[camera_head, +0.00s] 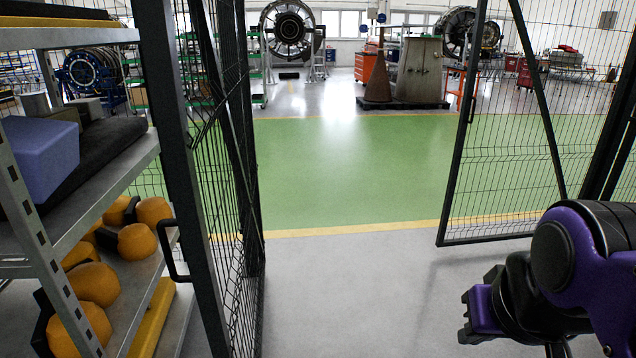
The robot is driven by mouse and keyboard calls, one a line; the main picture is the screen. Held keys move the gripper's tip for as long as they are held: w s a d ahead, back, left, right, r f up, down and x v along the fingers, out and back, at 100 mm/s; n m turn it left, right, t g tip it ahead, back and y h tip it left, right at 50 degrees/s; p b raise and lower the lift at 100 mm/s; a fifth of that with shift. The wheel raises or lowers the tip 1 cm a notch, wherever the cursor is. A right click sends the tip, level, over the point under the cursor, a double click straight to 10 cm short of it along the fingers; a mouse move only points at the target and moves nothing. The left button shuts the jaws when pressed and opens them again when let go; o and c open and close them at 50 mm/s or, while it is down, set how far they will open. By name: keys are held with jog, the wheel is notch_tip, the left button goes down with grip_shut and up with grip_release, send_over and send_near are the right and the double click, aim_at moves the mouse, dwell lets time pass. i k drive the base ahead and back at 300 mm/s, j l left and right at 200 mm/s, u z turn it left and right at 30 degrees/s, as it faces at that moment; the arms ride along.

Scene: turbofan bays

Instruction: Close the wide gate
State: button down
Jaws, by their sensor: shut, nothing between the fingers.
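The wide gate has two black wire-mesh leaves with an open gap between them. The left leaf (238,170) stands swung toward me, seen almost edge-on, with a black bar handle (172,250) on its near edge. The right leaf (510,130) stands across the right side, with a diagonal brace and a small handle (473,108) on its free edge. My gripper (474,318) is at the lower right, shut and empty, in front of the right leaf and apart from both leaves. My purple and black arm hides the lower right part of the fence.
A metal shelf (95,222) with yellow-orange items and a blue-violet box (38,155) stands close by the left leaf. Grey floor and a green floor area (350,165) with yellow edge lines are clear through the gap.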

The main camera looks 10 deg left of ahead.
aim_at(156, 30)
jog(key=k+j, duration=0.15)
jog(key=j, duration=0.25)
jog(key=k+j, duration=0.2)
jog(key=j, duration=1)
jog(key=i+j, duration=0.1)
jog(key=j, duration=0.4)
jog(key=i+j, duration=0.1)
jog(key=j, duration=0.35)
jog(key=i+j, duration=0.1)
jog(key=j, duration=0.4)
jog(key=k+l+z, duration=0.15)
jog(key=l, duration=0.2)
jog(key=l+z, duration=0.1)
jog(key=l, duration=0.25)
jog(key=k+j+u, duration=0.1)
jog(key=k+u, duration=0.2)
jog(key=k, duration=0.2)
jog(key=i+j+z, duration=0.1)
jog(key=i+j, duration=0.55)
